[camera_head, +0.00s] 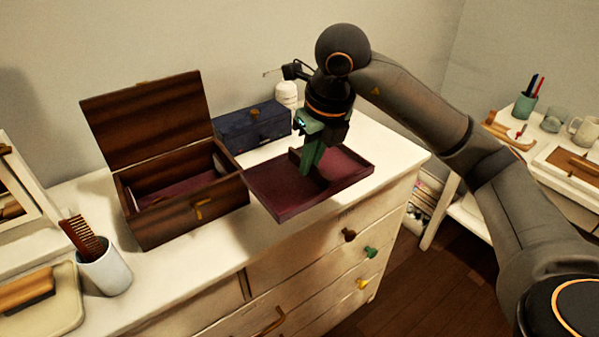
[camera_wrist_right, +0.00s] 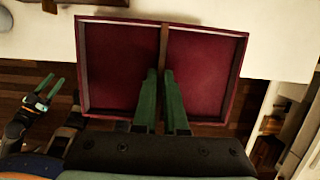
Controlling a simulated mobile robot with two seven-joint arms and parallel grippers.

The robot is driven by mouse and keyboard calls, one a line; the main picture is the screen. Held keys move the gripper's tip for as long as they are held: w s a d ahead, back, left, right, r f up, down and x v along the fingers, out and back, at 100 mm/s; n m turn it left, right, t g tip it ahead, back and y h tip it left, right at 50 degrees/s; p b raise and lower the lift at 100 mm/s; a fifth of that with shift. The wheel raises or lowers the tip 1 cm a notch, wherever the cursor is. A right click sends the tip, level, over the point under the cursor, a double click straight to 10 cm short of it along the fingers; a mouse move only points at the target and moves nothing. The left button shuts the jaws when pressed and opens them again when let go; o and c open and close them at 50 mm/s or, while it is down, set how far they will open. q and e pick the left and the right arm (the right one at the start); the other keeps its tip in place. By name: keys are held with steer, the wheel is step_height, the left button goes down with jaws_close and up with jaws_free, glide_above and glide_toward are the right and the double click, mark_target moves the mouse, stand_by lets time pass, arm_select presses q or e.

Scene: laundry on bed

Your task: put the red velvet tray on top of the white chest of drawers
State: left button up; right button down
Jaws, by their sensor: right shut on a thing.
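The red velvet tray (camera_head: 345,167) is a shallow dark red tray with a divider across its middle. My right gripper (camera_head: 312,160) points down into it and is shut on the divider. The tray also shows in the right wrist view (camera_wrist_right: 205,75), with the green fingers (camera_wrist_right: 161,100) at the divider. The tray is over the front part of the white chest of drawers (camera_head: 185,260), its near corner out past the front edge. Whether it touches the top is unclear. My left gripper (camera_wrist_right: 56,88) shows small in the wrist view, its fingers apart and empty.
An open wooden box (camera_head: 175,225) stands left of the tray. A dark blue box (camera_head: 252,126) and a white bottle (camera_head: 287,94) stand behind it. A white cup with a comb (camera_head: 104,268) is at front left. The top's right end is clear.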

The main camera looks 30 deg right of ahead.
steer(key=w+d+f, duration=0.2)
steer(key=w+d, duration=0.1)
steer(key=w+d+f, duration=0.1)
steer(key=shift+w+d, duration=0.4)
steer(key=w+d+f, duration=0.1)
steer(key=w+f, duration=0.1)
steer(key=f, duration=0.1)
steer(key=w+d+f, duration=0.1)
steer(key=f, duration=0.1)
steer(key=shift+d, duration=0.35)
steer(key=shift+w+d+f, duration=0.2)
steer(key=shift+w+f, duration=0.05)
steer(key=shift+f, duration=0.05)
steer(key=shift+s+d+x, duration=0.1)
steer(key=shift+s+x, duration=0.05)
steer(key=shift+x, duration=0.7)
steer(key=shift+s+d+x, duration=0.15)
steer(key=shift+x, duration=0.75)
steer(key=shift+f, duration=0.15)
steer(key=shift+f, duration=0.15)
steer(key=c, duration=1)
jaws_free()
